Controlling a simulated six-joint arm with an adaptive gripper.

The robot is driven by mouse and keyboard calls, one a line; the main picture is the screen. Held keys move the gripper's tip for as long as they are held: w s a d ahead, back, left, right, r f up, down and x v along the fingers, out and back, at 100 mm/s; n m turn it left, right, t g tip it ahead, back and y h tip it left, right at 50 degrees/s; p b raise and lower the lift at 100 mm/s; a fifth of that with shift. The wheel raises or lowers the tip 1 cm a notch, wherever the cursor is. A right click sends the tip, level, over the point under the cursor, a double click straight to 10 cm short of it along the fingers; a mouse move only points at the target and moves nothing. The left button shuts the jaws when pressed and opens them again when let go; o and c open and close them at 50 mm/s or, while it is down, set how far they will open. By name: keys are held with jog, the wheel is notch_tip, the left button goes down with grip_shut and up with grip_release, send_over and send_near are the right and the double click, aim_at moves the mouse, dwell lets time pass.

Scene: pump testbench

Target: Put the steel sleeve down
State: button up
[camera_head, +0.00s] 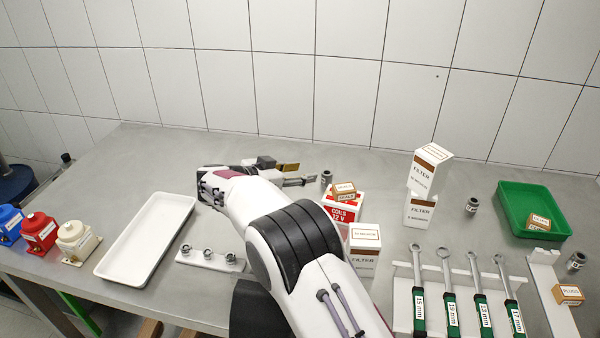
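A small grey steel sleeve (326,176) stands upright on the table, just right of my gripper's fingertips. My gripper (298,174) reaches over the table from my white arm and points right. Its two fingers look apart, with a gap between them and nothing visible in it. The sleeve looks just clear of the fingertips. Similar sleeves stand on the table at the right (472,205) and near the right edge (576,261).
A green tray (507,212) holds a small box. Wrenches (450,290) lie in a front rack. A white tray (150,238) and coloured pumps (40,230) are left.

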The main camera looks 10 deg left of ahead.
dwell(0.4)
jog(key=w+d+r+n+t+y, duration=0.1)
jog(key=w+d+r+t+y, duration=0.15)
jog(key=r, duration=0.75)
jog(key=w+d+r+n+t+y, duration=0.1)
jog(key=w+d+r+t+y, duration=0.15)
jog(key=r, duration=0.75)
jog(key=s+d+r+n+g+y, duration=0.1)
jog(key=s+d+r+n+y, duration=0.45)
jog(key=r, duration=0.45)
jog(key=s+d+f+g+h, duration=0.1)
jog(key=s+d+f+g, duration=0.2)
jog(key=s, duration=1.2)
jog(key=s+d+f+g+h, duration=0.1)
jog(key=s+d+f+g, duration=0.2)
jog(key=s+d+f, duration=0.6)
jog(key=s+d+f+g+h, duration=0.1)
jog(key=s+d+f+g, duration=0.2)
jog(key=s, duration=1.8)
jog(key=d+f, duration=0.4)
jog(key=d, duration=0.3)
jog(key=shift+s+d+m+g, duration=0.2)
jog(key=shift+d+m+g, duration=0.1)
jog(key=shift+d+m, duration=0.1)
